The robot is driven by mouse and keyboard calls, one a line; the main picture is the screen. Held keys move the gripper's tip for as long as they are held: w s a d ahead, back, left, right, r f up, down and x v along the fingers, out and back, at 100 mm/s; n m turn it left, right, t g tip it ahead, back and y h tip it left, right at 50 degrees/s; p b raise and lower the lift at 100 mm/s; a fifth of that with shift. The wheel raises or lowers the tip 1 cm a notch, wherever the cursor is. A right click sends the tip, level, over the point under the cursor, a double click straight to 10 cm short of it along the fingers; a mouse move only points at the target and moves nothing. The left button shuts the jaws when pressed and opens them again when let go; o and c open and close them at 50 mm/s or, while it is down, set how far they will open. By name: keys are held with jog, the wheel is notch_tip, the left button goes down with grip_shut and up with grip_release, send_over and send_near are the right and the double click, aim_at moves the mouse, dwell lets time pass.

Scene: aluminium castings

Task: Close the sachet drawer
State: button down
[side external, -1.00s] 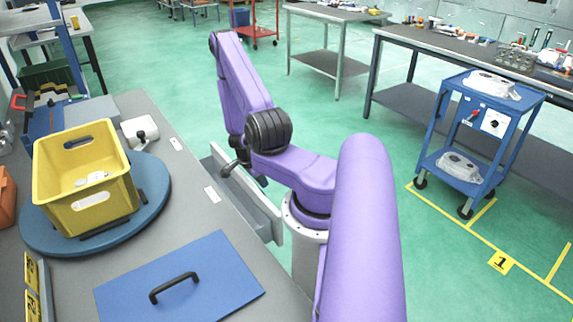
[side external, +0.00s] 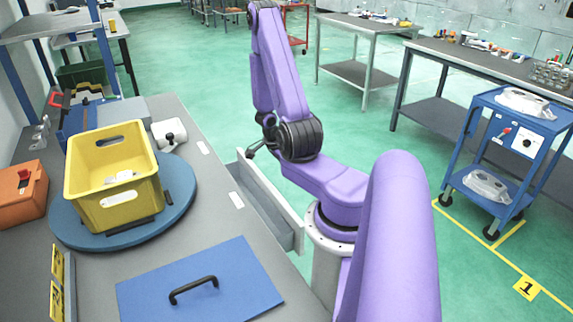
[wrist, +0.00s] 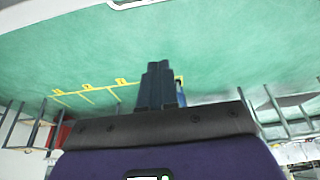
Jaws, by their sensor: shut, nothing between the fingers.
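The sachet drawer (side external: 275,193) stands open at the right side of the grey bench in the side view. Its pale front panel is pulled out from the bench, and a narrow part of its inside shows. I cannot make out its contents. My gripper (side external: 252,153) is at the far end of the drawer's front panel, with its fingers small and dark there. I cannot tell whether they touch the panel. In the wrist view the fingers (wrist: 158,80) are together and empty, with green floor behind them.
On the bench, a yellow crate (side external: 112,212) stands on a blue turntable (side external: 75,232). A blue panel with a black handle (side external: 194,289) lies nearer, and an orange box (side external: 18,200) is at left.

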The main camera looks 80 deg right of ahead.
jog(key=shift+w+r, duration=0.2)
jog(key=shift+r, duration=0.15)
jog(key=w+d+f+n+t+y, duration=0.15)
jog(key=w+d+n+t, duration=0.3)
jog(key=d+n, duration=0.45)
jog(key=w+d+f+n+t+y, duration=0.15)
jog(key=w+d+n+t, duration=0.35)
jog(key=n, duration=0.5)
jog(key=w+a+f, duration=0.2)
jog(key=w+f, duration=0.5)
jog(key=shift+a+f+t+y, duration=0.15)
jog(key=shift+t+y, duration=0.15)
jog(key=shift+t, duration=0.05)
jog(key=shift+w, duration=0.1)
